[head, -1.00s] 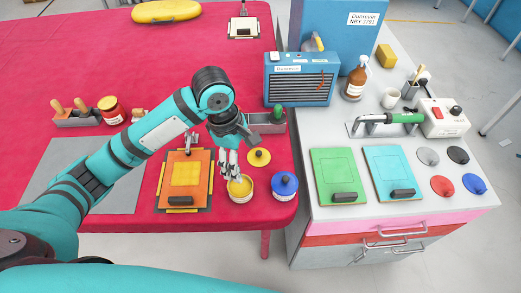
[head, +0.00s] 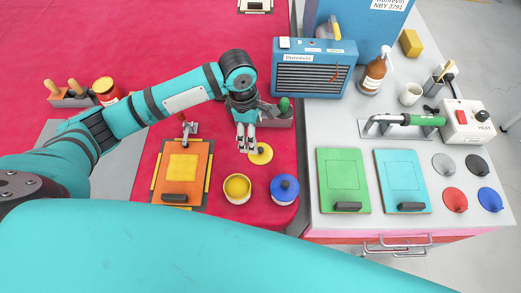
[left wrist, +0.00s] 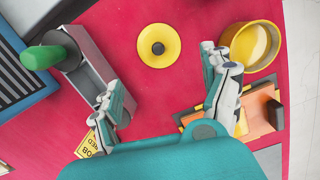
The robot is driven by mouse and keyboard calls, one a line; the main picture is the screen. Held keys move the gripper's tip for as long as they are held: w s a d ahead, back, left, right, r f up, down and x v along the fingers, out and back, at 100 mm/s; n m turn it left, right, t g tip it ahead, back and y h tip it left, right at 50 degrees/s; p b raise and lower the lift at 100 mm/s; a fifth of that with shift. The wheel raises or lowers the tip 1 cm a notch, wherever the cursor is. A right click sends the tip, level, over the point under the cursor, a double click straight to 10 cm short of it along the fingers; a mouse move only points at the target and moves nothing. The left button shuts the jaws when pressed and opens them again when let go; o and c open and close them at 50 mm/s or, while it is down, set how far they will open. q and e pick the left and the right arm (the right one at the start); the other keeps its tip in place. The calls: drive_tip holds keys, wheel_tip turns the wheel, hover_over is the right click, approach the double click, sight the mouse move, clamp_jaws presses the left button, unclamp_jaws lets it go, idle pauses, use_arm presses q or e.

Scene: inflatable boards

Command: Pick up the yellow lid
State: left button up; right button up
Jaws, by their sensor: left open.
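The yellow lid (head: 263,156) is a round disc with a small dark knob, lying flat on the red table. In the left wrist view the yellow lid (left wrist: 148,35) lies ahead of the gripper, between the lines of its two fingers. My left gripper (head: 246,150) is open and empty, close to the lid's left edge in the head view. It also shows in the left wrist view (left wrist: 160,74), fingers spread. I cannot tell its exact height above the table. The open yellow tub (head: 237,189) stands just in front of the lid. My right gripper is not in view.
A blue-lidded tub (head: 284,187) stands right of the yellow tub. A grey bin with a green-handled tool (head: 284,104) is behind the lid, near the blue heater box (head: 309,75). An orange board (head: 181,176) lies to the left. The grey bench is at right.

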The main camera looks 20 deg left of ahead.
sight(259, 150)
use_arm(q)
drive_tip(key=f, duration=0.3)
drive_tip(key=shift+w+d+f, duration=0.15)
drive_tip(key=shift+d+f, duration=0.1)
drive_tip(key=shift+f, duration=0.1)
drive_tip(key=shift+d+f+p, duration=0.15)
drive_tip(key=shift+f+p, duration=0.15)
drive_tip(key=shift+f, duration=0.05)
drive_tip(key=f, duration=0.1)
drive_tip(key=d+f, duration=0.1)
drive_tip(key=f, duration=0.1)
drive_tip(key=shift+f+p, duration=0.25)
drive_tip(key=shift+p, duration=0.1)
drive_tip(key=shift+f, duration=0.4)
drive_tip(key=c, duration=1)
drive_tip(key=shift+s, duration=0.2)
drive_tip(key=c, duration=0.3)
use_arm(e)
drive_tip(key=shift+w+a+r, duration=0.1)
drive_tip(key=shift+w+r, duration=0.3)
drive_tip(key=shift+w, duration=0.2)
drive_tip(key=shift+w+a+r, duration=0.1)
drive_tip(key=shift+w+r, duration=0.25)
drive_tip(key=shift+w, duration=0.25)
